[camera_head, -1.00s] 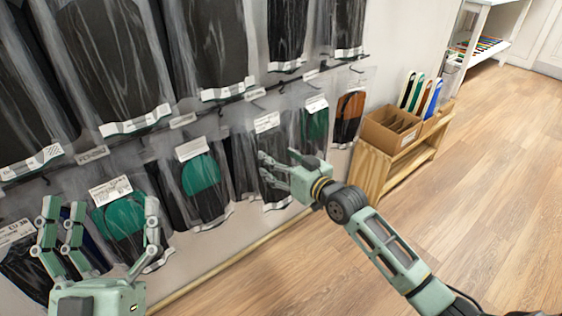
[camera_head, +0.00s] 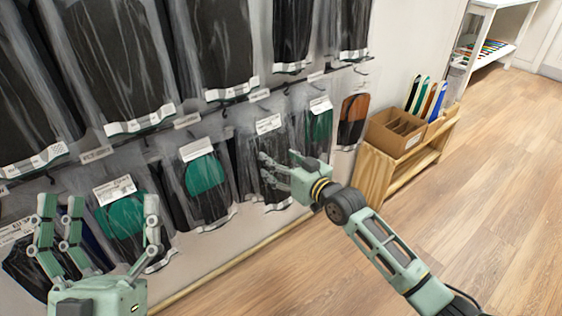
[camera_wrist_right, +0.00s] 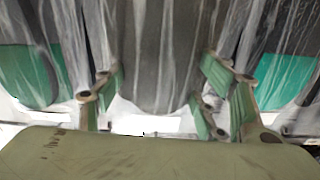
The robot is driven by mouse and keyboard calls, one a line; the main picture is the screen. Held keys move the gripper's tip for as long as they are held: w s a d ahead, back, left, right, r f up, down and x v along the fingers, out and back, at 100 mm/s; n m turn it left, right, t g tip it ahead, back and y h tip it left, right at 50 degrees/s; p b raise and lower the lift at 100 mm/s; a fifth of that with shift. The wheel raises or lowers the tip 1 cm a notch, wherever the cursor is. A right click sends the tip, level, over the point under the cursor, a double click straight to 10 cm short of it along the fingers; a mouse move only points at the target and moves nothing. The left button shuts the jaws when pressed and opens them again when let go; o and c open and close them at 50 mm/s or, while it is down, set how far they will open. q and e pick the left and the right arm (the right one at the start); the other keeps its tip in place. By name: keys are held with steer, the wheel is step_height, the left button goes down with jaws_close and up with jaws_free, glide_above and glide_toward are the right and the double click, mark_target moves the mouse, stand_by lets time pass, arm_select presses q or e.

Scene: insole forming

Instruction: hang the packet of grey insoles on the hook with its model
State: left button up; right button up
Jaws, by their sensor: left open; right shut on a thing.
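The packet of grey insoles (camera_head: 266,188) is a clear bag with dark grey insoles and a white label on top. It hangs upright at the lower row of the wall display, between packets with teal insoles. My right gripper (camera_head: 277,163) is shut on it from the front. In the right wrist view the dark packet (camera_wrist_right: 150,55) is between the fingers (camera_wrist_right: 155,92). Whether its hole is on the hook cannot be told. My left gripper (camera_head: 98,215) is open and empty, in front of a teal packet (camera_head: 122,215) at the lower left.
Large dark packets (camera_head: 215,50) hang in the upper row, close above. A teal packet (camera_head: 205,180) hangs left of the held one; another teal packet (camera_head: 318,130) and a brown one (camera_head: 351,122) hang right. A wooden shelf (camera_head: 375,175) with a cardboard box (camera_head: 393,132) stands right. The floor is clear.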

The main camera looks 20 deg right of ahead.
arm_select(q)
steer(key=shift+f, duration=0.2)
steer(key=shift+w, duration=0.2)
steer(key=shift+w+f+g, duration=0.35)
steer(key=shift+f+g, duration=0.1)
steer(key=shift+g, duration=0.05)
arm_select(e)
steer(key=o, duration=1.3)
steer(key=shift+f, duration=0.1)
arm_select(q)
steer(key=shift+s, duration=0.1)
arm_select(e)
steer(key=shift+s, duration=0.1)
